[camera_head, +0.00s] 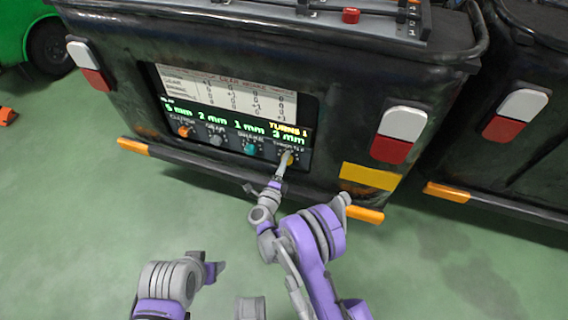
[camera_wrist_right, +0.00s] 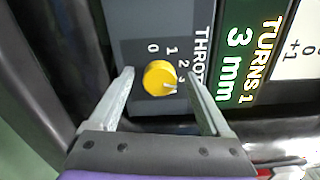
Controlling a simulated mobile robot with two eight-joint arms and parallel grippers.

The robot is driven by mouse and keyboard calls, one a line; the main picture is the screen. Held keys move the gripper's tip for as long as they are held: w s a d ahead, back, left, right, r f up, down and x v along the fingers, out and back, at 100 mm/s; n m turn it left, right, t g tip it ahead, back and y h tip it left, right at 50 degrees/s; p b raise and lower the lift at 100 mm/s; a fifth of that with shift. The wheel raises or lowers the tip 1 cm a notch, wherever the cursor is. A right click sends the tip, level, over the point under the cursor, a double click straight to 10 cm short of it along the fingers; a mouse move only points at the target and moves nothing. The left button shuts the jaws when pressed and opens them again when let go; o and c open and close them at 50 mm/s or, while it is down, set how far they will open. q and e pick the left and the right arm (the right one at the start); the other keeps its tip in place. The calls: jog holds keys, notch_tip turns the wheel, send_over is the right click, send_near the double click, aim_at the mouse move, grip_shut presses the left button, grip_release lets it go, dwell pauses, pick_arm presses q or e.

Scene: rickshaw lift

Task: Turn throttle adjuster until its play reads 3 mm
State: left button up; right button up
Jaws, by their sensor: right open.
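The throttle adjuster is a yellow knob (camera_head: 290,158) at the right end of the rear panel's row of knobs. My right gripper (camera_head: 281,172) reaches up to the knob. In the right wrist view its open fingers (camera_wrist_right: 157,84) stand on either side of the knob, with gaps visible. My left gripper (camera_head: 215,269) is low in the head view, away from the panel; its jaws are unclear.
Orange (camera_head: 184,131), grey (camera_head: 216,140) and teal (camera_head: 250,148) knobs line the panel, under readouts of 5, 2 and 1 mm. A printed chart (camera_head: 225,95) is above. The black bumper (camera_head: 200,163) juts out below. Green floor is clear in front.

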jog(key=p+v, duration=0.1)
jog(key=v, duration=0.9)
jog(key=shift+s+a+p, duration=0.15)
jog(key=shift+s+p, duration=0.2)
jog(key=shift+s, duration=0.05)
